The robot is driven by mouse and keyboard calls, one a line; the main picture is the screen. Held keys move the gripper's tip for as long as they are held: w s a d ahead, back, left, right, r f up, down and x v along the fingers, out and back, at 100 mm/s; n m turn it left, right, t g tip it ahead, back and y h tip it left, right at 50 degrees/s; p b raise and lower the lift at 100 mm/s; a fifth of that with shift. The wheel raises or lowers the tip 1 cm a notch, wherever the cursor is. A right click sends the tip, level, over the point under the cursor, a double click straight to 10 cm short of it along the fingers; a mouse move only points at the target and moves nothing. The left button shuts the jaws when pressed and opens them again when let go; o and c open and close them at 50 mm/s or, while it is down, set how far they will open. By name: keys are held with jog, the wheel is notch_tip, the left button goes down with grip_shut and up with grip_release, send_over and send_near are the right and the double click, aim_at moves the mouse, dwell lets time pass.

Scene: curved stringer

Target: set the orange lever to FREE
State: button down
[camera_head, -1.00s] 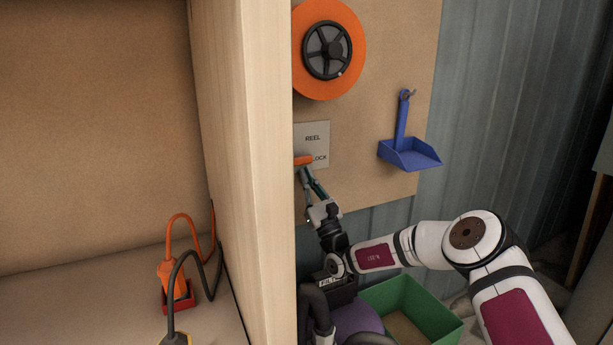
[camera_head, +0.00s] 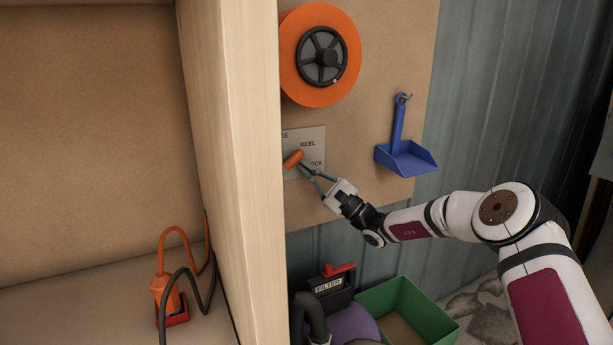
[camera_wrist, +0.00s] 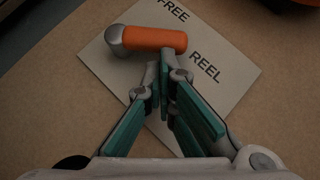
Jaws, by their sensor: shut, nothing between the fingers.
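The orange lever (camera_head: 293,159) is on a grey label plate (camera_head: 290,140) on the board, just right of the wooden post. It tilts up to the right from its pivot. In the wrist view the lever (camera_wrist: 155,38) has a grey round pivot at its left, and its free end lies between the words FREE and REEL. LOCK is partly covered in the head view. My gripper (camera_head: 305,169) is shut and empty, with its fingertips just below the lever. In the wrist view the fingertips (camera_wrist: 163,70) are close under the handle; contact is unclear.
The wooden post (camera_head: 235,160) stands close at the left and cuts off part of the plate. An orange reel (camera_head: 289,75) is above. A blue dustpan (camera_head: 408,158) hangs at the right. A filter unit (camera_head: 330,288) and green bin (camera_head: 440,323) are below.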

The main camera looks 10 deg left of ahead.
aim_at(301, 152)
jog(key=r+n+g+h, duration=0.1)
jog(key=n, duration=0.1)
jog(key=r+n+g, duration=0.1)
jog(key=n, duration=0.1)
jog(key=r+n+g+h, duration=0.1)
jog(key=n+g, duration=0.1)
jog(key=shift+s+a+r+h, duration=0.15)
jog(key=shift+a+r+h, duration=0.05)
jog(key=shift+h, duration=0.1)
jog(key=shift+s+a+r+n+g+h+b, duration=0.1)
jog(key=shift+a+r+n+g+h+b, duration=0.15)
jog(key=shift+n+h, duration=0.3)
jog(key=shift+s+a+r+n+g+h, duration=0.15)
jog(key=shift+r+n+h, duration=0.2)
jog(key=shift+n, duration=0.3)
jog(key=shift+s+a+r+n+g+h+b, duration=0.1)
jog(key=shift+a+r+n+g+h+b, duration=0.1)
jog(key=shift+r+n+h, duration=0.3)
jog(key=shift+f, duration=0.15)
jog(key=shift+d, duration=0.15)
